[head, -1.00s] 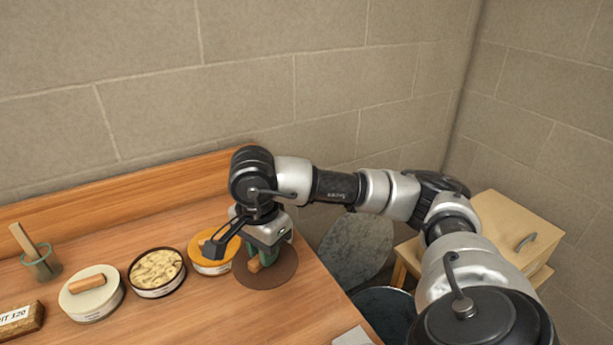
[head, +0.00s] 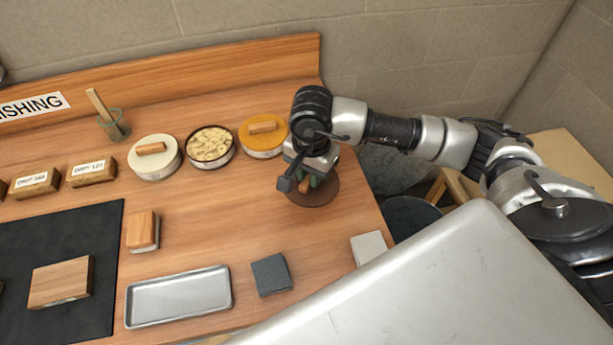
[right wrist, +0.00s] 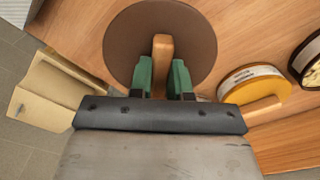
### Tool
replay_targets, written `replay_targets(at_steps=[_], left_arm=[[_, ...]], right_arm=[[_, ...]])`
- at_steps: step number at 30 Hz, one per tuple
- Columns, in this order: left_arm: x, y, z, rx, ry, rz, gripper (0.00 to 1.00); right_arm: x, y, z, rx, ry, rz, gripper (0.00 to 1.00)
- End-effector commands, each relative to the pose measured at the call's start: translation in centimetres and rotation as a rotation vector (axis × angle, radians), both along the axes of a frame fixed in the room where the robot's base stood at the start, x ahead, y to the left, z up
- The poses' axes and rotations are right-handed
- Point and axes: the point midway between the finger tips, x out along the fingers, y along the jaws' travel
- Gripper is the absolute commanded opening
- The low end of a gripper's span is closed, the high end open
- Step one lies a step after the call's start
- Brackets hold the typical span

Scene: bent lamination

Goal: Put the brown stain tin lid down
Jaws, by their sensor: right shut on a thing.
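The brown stain tin lid (head: 326,193) is a flat dark brown disc with a wooden bar handle. It is at the right end of the wooden bench, just inside the edge. My right gripper (head: 309,183) points down over it and is shut on the handle. In the right wrist view the green fingers of the gripper (right wrist: 162,74) stand on both sides of the handle (right wrist: 162,50), with the lid (right wrist: 130,45) flat beyond. I cannot tell whether the lid touches the bench. My left gripper is not in view.
An orange-lidded tin (head: 262,137) stands close behind the lid. An open tin (head: 210,146) and a cream-lidded tin (head: 154,158) stand left of it. A dark grey square block (head: 271,274), a pale block (head: 369,247) and a metal tray (head: 178,297) lie in front. Bench left of the lid is clear.

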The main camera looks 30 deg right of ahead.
Motion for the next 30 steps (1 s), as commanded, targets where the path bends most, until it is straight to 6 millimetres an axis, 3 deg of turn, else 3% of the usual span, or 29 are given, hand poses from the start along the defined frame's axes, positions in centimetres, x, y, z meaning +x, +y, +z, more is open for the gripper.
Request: replay_targets(at_steps=[7, 15, 27, 28, 30], left_arm=[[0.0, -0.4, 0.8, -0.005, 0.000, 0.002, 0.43], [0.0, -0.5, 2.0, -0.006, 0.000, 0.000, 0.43], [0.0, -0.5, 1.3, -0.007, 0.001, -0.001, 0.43], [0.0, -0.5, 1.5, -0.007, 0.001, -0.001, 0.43], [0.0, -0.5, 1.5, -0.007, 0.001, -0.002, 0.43]], right_arm=[[1.2, 0.5, -1.4, -0.001, 0.004, -0.001, 0.00], [1.2, 0.5, -4.7, -0.001, 0.002, 0.000, 0.00], [1.2, 0.5, -5.3, -0.001, -0.001, 0.000, 0.00], [1.2, 0.5, -5.2, -0.001, -0.001, 0.000, 0.23], [1.2, 0.5, -5.1, -0.001, 0.000, 0.000, 0.33]])
